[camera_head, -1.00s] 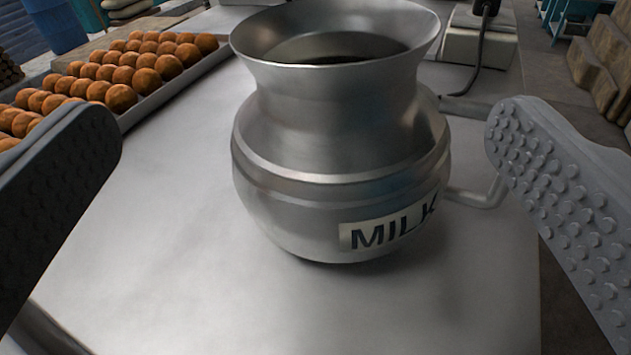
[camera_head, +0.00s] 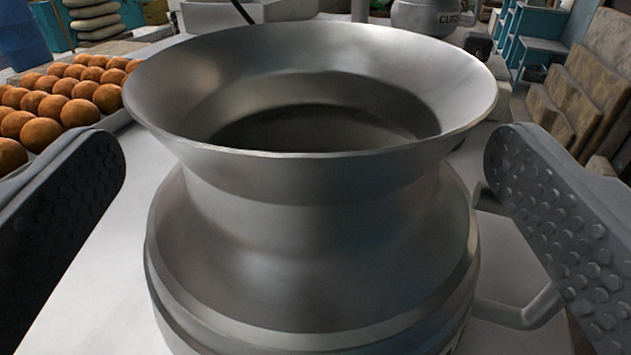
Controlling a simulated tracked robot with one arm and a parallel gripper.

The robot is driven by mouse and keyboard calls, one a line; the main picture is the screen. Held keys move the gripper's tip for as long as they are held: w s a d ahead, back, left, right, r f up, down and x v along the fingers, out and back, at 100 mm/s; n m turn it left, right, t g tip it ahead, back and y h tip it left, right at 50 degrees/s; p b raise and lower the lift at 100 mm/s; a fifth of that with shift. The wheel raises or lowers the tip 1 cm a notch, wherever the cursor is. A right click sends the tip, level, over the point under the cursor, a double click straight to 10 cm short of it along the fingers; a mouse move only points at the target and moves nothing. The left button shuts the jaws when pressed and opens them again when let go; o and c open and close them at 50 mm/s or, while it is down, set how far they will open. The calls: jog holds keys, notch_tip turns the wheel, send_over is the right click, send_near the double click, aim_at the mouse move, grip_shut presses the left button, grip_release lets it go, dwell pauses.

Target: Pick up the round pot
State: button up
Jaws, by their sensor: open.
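The round pot (camera_head: 320,260) is a grey metal vessel with a wide flared rim and a dark inside. It stands upright on the white table and fills the middle of the view. Its lower body runs out of the bottom of the picture. My gripper (camera_head: 305,170) is open, with one studded finger on each side of the pot. A gap shows between each finger and the pot's neck, and nothing is held.
A tray of round brown balls (camera_head: 62,98) sits on the table (camera_head: 105,265) to the left. A pot with lettering (camera_head: 425,18) stands behind. Blocks (camera_head: 595,85) and blue steps (camera_head: 535,45) are at the back right.

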aim_at(311, 63)
jog(key=shift+w, duration=2.7)
jog(key=shift+r, duration=0.1)
jog(key=c, duration=1.7)
